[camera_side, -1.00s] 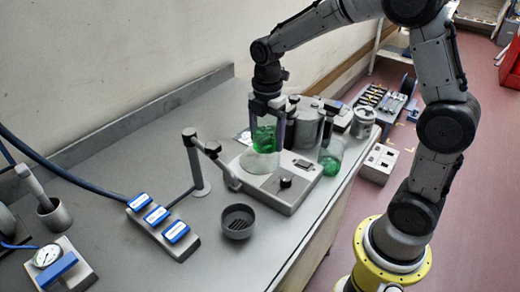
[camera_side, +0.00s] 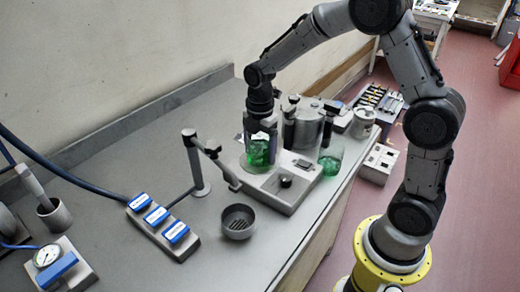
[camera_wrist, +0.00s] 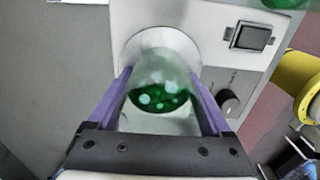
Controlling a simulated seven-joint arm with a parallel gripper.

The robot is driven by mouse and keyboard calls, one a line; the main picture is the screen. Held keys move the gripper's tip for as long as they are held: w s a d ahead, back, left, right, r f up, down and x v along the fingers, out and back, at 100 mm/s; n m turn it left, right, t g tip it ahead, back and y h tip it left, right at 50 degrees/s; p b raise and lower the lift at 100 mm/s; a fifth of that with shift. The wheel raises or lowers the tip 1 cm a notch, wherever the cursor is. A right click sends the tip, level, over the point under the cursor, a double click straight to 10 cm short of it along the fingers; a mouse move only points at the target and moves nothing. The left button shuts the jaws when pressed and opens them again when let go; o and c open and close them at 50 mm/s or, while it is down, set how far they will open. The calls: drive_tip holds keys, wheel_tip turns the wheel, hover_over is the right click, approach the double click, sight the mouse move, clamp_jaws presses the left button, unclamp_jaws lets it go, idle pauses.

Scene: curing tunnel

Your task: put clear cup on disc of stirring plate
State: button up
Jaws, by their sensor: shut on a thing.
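The clear cup (camera_side: 258,152) with green contents is between the fingers of my gripper (camera_side: 262,130), over the pale disc of the stirring plate. In the wrist view my gripper's purple fingers (camera_wrist: 162,105) are shut on the cup (camera_wrist: 160,85), one on each side. The disc (camera_wrist: 135,45) shows beyond the cup. The cup stands about upright at the disc in the side view; whether its base touches the disc I cannot tell. The stirring plate (camera_side: 282,195) has a dark display and a black knob (camera_wrist: 229,101).
A second clear vessel with green contents (camera_side: 331,160) stands just right of the plate. A grey canister (camera_side: 310,125) is behind it. A jointed stand (camera_side: 196,165) reaches close to the plate's left side. A dark round bowl (camera_side: 238,221) and a blue-labelled block (camera_side: 160,222) lie left.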

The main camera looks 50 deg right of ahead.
drive_tip(key=o, duration=1.3)
drive_tip(key=shift+f, duration=0.1)
wheel_tip(320, 180, up, 12)
drive_tip(key=shift+s+a+r+m+t, duration=0.5)
drive_tip(key=shift+s+m+t, duration=0.45)
drive_tip(key=shift+s+m, duration=2.45)
drive_tip(key=shift+s+a+r+m+t, duration=0.5)
drive_tip(key=shift+s+m+t, duration=0.4)
drive_tip(key=shift+s+m, duration=2.5)
drive_tip(key=shift+s+a+r+m+t, duration=0.75)
drive_tip(key=shift+s+m, duration=1.45)
drive_tip(key=shift+s, duration=2.3)
drive_tip(key=shift+d+f, duration=0.25)
drive_tip(key=shift+f, duration=0.05)
